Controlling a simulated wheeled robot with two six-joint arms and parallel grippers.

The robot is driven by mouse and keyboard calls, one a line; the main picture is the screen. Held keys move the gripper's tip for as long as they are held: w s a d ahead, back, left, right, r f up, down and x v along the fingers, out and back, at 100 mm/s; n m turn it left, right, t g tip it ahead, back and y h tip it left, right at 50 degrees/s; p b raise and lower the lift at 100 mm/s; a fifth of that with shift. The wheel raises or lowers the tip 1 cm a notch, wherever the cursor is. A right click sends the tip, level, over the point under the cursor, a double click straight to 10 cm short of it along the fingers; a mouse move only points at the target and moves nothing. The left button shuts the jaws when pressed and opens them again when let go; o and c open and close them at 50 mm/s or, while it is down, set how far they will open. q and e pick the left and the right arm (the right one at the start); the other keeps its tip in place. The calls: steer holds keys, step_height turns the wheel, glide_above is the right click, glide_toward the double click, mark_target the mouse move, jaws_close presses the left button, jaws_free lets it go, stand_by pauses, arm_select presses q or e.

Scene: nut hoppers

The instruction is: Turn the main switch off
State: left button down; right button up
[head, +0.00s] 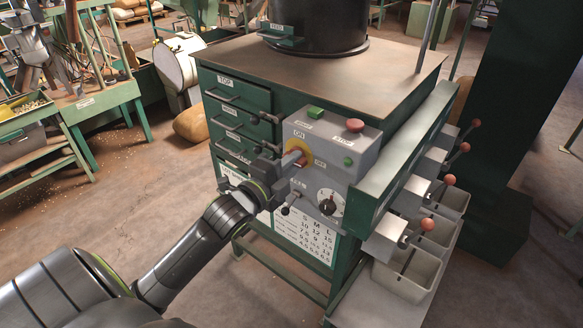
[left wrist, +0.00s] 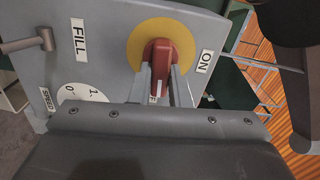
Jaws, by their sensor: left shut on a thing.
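The main switch is a red handle (left wrist: 161,58) on a yellow disc (left wrist: 138,38) on the face of a grey control box (head: 345,142). In the head view the yellow disc (head: 306,147) lies between the ON label (head: 298,134) and the OFF label (head: 320,163). My left gripper (head: 292,160) is shut on the red handle, with a finger on each side in the left wrist view (left wrist: 164,88). There the handle points down the picture, toward a partly hidden label with an F, and the ON label (left wrist: 204,62) is to its right. My right gripper is not in view.
The box also carries a green button (head: 315,113), a red STOP button (head: 355,125) and a dial (head: 330,203). A FILL lever (left wrist: 24,44) shows in the left wrist view. Hoppers with red-knobbed levers (head: 427,224) stand right; green drawers (head: 238,95) stand left.

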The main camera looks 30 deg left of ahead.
arm_select(q)
steer(key=shift+f+m, duration=0.15)
steer(key=shift+m, duration=0.35)
steer(key=c, duration=1.4)
jaws_free()
steer(key=shift+o, duration=0.2)
steer(key=s+a+p, duration=0.1)
steer(key=s, duration=1.6)
steer(key=shift+s+a, duration=0.15)
steer(key=shift+s, duration=0.05)
